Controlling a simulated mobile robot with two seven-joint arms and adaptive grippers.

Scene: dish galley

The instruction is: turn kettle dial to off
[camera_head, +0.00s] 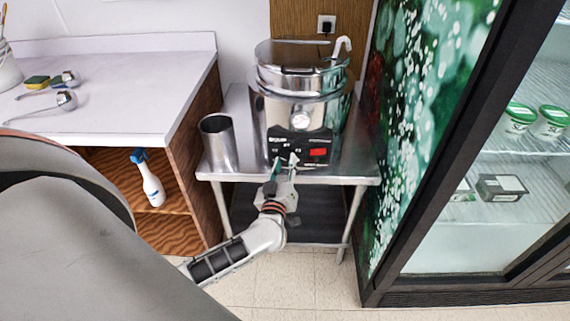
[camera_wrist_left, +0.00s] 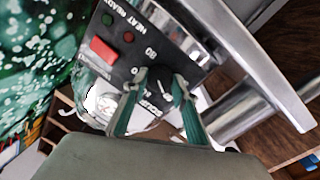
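The steel kettle (camera_head: 300,105) stands on a metal table in the head view. Its black control panel (camera_head: 317,142) faces front, with a red switch (camera_head: 318,152). In the left wrist view, the panel shows close up with the red switch (camera_wrist_left: 103,50) and the black dial (camera_wrist_left: 161,86). My left gripper (camera_head: 284,161) is at the lower part of the panel. In the wrist view its two green fingers (camera_wrist_left: 161,78) are apart, one on each side of the dial. I cannot tell whether they touch it. The dial's pointer is not clear. My right gripper is not in view.
A steel cylinder (camera_head: 219,144) stands left of the kettle on the metal table (camera_head: 358,165). A glass-door fridge (camera_head: 470,200) stands at the right.

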